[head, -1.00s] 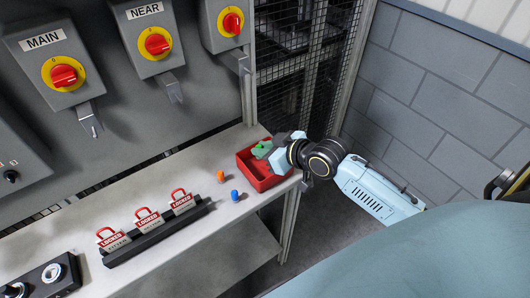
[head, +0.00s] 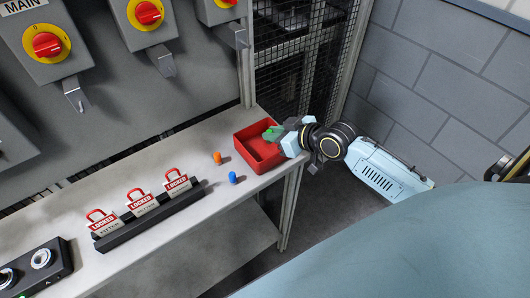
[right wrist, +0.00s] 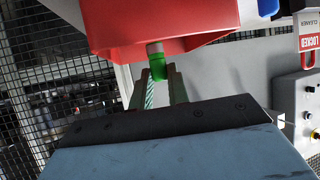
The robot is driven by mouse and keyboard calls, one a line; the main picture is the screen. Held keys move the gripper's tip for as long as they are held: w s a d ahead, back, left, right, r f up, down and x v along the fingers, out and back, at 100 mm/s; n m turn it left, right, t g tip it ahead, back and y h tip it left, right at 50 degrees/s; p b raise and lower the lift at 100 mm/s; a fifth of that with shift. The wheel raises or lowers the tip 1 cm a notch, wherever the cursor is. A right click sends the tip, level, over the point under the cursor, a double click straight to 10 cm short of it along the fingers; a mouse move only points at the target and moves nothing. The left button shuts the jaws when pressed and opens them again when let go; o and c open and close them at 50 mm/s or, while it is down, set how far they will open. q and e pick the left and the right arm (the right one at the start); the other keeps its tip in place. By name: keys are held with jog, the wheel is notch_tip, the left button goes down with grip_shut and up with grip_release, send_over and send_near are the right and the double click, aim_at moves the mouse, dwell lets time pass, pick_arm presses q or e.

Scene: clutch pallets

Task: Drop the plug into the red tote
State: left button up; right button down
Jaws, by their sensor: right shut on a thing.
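The red tote (head: 268,166) sits at the right end of the grey bench in the head view, and its wall fills the top of the right wrist view (right wrist: 200,20). My right gripper (head: 273,133) is at the tote's right part, over its inside. It is shut on a green plug, which shows between the fingers in the right wrist view (right wrist: 158,70). The plug has a pale grey end and is close to the tote wall; I cannot tell whether it touches. In the head view the fingers mostly hide the plug. My left gripper is not in view.
An orange plug (head: 217,158) and a blue plug (head: 233,178) stand on the bench left of the tote. Several red "LOCKED" padlocks sit on a black rack (head: 150,218). A mesh fence (head: 300,70) stands behind the tote. Rotary switches hang on the back panel.

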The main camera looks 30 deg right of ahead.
jog(key=shift+f, duration=0.15)
jog(key=c, duration=1.3)
grip_release()
jog(key=shift+s, duration=0.1)
jog(key=v, duration=1.3)
jog(key=shift+s+p, duration=0.15)
jog(key=shift+p, duration=0.25)
